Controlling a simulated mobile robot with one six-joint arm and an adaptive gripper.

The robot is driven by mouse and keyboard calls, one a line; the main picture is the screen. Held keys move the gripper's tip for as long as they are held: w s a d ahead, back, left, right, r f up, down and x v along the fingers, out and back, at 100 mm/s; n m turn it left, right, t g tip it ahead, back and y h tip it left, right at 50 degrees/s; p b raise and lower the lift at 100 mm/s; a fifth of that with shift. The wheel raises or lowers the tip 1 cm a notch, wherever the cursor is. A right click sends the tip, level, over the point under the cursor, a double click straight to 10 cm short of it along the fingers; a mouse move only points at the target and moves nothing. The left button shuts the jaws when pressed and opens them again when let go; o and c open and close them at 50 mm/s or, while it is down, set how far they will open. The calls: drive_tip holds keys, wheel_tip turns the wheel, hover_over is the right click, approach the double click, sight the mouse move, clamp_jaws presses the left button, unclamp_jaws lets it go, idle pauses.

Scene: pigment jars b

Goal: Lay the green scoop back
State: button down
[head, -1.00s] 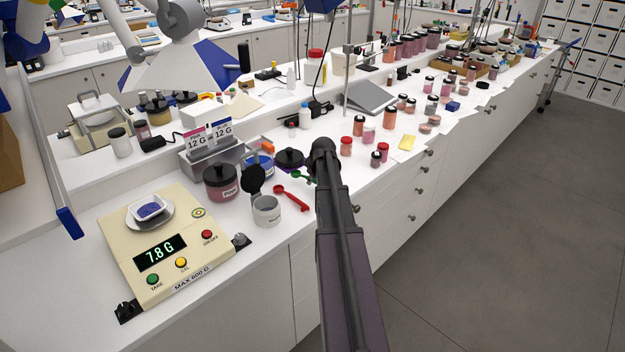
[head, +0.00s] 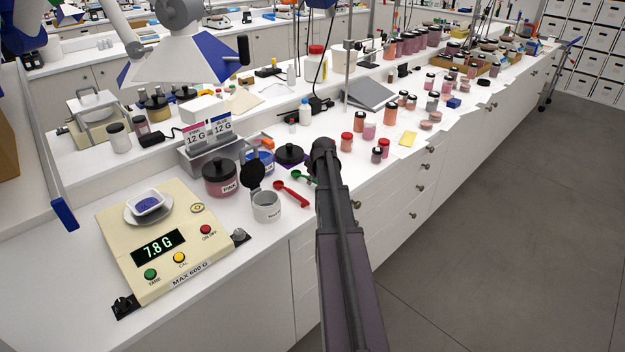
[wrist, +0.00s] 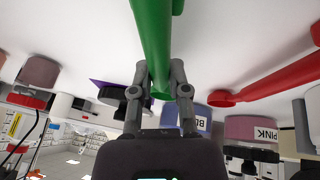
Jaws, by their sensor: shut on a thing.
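The green scoop (wrist: 152,35) fills the upper middle of the wrist view. My gripper (wrist: 162,80) is shut on its handle, one finger on each side. In the head view the green scoop (head: 303,178) shows low over or on the white counter, just left of my arm's end; I cannot tell whether it touches the counter. My arm hides the gripper there. The red scoop (head: 291,194) lies on the counter left of it and also shows in the wrist view (wrist: 270,82).
The pink jar (head: 220,178), blue jar (head: 262,160) and an open grey-white pot (head: 266,206) stand left of the scoops. The scale (head: 165,240) reads 7.8 G. Small red jars (head: 346,142) stand to the right.

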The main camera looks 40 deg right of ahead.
drive_tip(key=shift+f+b, duration=0.3)
drive_tip(key=shift+b, duration=0.05)
idle(0.5)
drive_tip(key=c, duration=0.5)
unclamp_jaws()
drive_tip(key=shift+c, duration=0.2)
drive_tip(key=shift+r+p, duration=3.05)
